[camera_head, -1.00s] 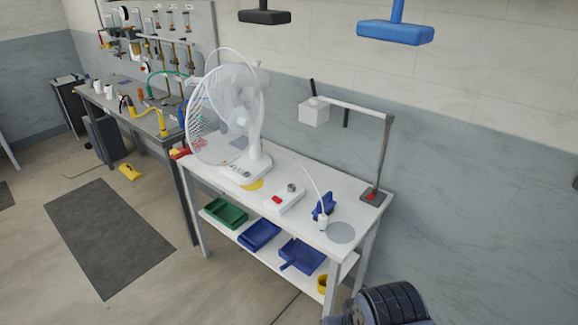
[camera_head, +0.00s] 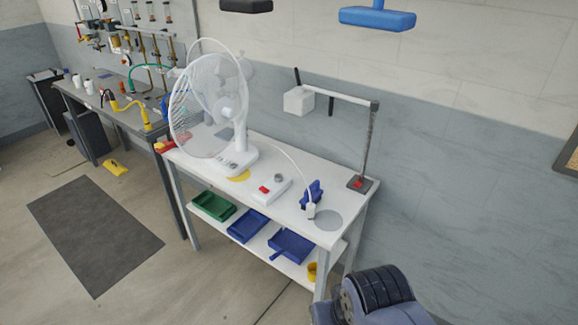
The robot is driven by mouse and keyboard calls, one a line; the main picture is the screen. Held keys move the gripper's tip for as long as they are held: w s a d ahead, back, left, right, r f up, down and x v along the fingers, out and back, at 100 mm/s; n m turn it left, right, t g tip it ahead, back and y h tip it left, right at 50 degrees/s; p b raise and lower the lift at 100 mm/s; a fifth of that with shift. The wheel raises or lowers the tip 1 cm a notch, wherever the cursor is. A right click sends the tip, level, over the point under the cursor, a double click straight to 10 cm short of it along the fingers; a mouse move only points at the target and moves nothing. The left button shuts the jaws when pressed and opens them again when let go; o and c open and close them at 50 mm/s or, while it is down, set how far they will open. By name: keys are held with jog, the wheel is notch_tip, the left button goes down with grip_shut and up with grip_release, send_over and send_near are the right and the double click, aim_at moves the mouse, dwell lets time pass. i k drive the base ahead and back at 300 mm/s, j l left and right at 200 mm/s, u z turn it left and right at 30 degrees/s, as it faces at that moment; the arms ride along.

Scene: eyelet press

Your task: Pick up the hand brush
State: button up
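I cannot make out a hand brush for certain. A blue brush-like head (camera_head: 377,19) and a black one (camera_head: 245,5) hang at the top of the wall, their upper parts cut off by the frame. A small yellow object (camera_head: 115,167) lies on the floor at the left, too small to identify. A blue dustpan-like tray (camera_head: 291,246) with a short handle lies on the lower shelf. Part of my arm shows at the bottom right, in front of the table's right end. My gripper is not in view.
A white table (camera_head: 338,192) bears a fan (camera_head: 212,112), a small box with a red button (camera_head: 270,188), a blue device (camera_head: 312,194) and a lamp-like stand (camera_head: 367,145). Green (camera_head: 214,206) and blue (camera_head: 248,226) trays sit below. A dark mat (camera_head: 95,235) lies on open floor.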

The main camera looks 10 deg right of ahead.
aim_at(316, 193)
jog(key=i+u, duration=0.2)
jog(key=i, duration=0.35)
jog(key=i+l+u, duration=0.15)
jog(key=i, duration=0.4)
